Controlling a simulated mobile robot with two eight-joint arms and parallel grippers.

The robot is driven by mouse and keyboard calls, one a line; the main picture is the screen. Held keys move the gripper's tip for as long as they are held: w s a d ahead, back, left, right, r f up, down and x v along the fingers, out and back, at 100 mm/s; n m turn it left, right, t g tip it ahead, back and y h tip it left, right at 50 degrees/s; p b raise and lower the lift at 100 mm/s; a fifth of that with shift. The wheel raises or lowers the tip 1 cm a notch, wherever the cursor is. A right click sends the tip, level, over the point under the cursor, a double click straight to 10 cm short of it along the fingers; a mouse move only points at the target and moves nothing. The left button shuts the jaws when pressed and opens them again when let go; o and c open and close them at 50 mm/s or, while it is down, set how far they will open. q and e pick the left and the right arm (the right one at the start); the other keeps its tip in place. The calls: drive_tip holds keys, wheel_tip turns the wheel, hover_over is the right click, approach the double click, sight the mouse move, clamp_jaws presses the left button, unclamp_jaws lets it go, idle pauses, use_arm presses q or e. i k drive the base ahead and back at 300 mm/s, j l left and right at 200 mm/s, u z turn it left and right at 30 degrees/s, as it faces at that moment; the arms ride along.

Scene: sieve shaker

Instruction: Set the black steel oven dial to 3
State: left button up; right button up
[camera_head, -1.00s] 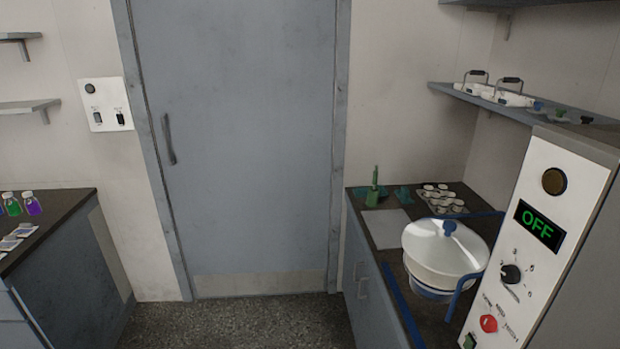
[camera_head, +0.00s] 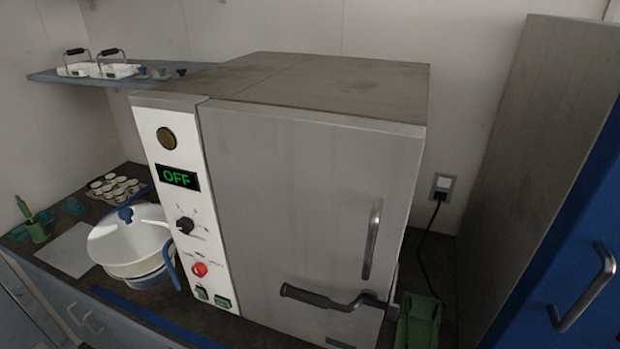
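The steel oven (camera_head: 310,190) stands on the dark counter in the middle of the head view, its door closed. Its white control panel (camera_head: 168,150) is on the left of its front. The black dial (camera_head: 185,225) sits mid-panel, below a display (camera_head: 179,178) reading green "OFF". The small numbers around the dial are too small to read, so I cannot tell its exact setting. A red knob (camera_head: 199,269) is below the dial. Neither of my grippers is in view.
A white lidded bowl-like vessel (camera_head: 130,240) with a blue knob stands left of the panel. A dark lever handle (camera_head: 335,300) sticks out from the oven door. A blue cabinet (camera_head: 570,240) stands at right. A shelf (camera_head: 120,80) with trays is behind left.

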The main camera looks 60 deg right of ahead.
sight(185, 225)
drive_tip(key=z, duration=2.25)
drive_tip(key=k, duration=0.15)
drive_tip(key=l+u, duration=0.45)
drive_tip(key=l, duration=0.55)
drive_tip(key=i+j+u, duration=0.2)
drive_tip(key=j, duration=1.15)
drive_tip(key=k+j, duration=0.05)
drive_tip(key=k, duration=0.1)
